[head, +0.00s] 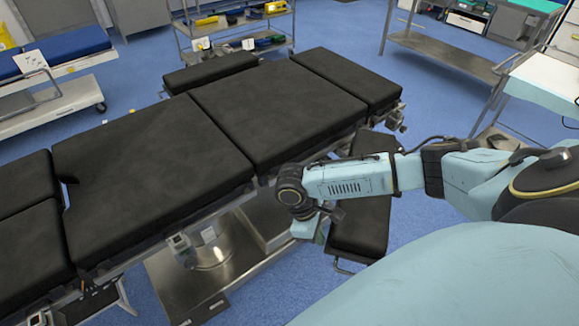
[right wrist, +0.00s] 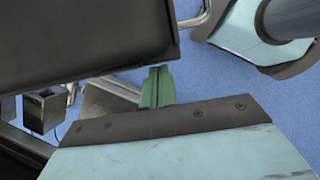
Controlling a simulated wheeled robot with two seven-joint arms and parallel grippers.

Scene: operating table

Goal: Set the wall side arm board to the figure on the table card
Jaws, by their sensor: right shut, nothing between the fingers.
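The operating table (head: 160,150) has black pads and runs from lower left to upper right in the head view. One black arm board (head: 210,72) lies along its far edge, close beside the pads, on the side of the shelving. Another arm board (head: 362,225) is on the near side, partly hidden by my right arm. My right gripper (head: 322,226) points down beside it, between it and the table's near edge. In the right wrist view its green fingers (right wrist: 156,88) are shut and empty near a black pad (right wrist: 90,40). My left gripper is not in view.
White cards stand at the left trolley (head: 31,60) and near the far shelf cart (head: 200,44); their figures are too small to read. A steel side table (head: 440,60) stands at upper right. The metal base (head: 215,260) is below the table. Blue floor shows between.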

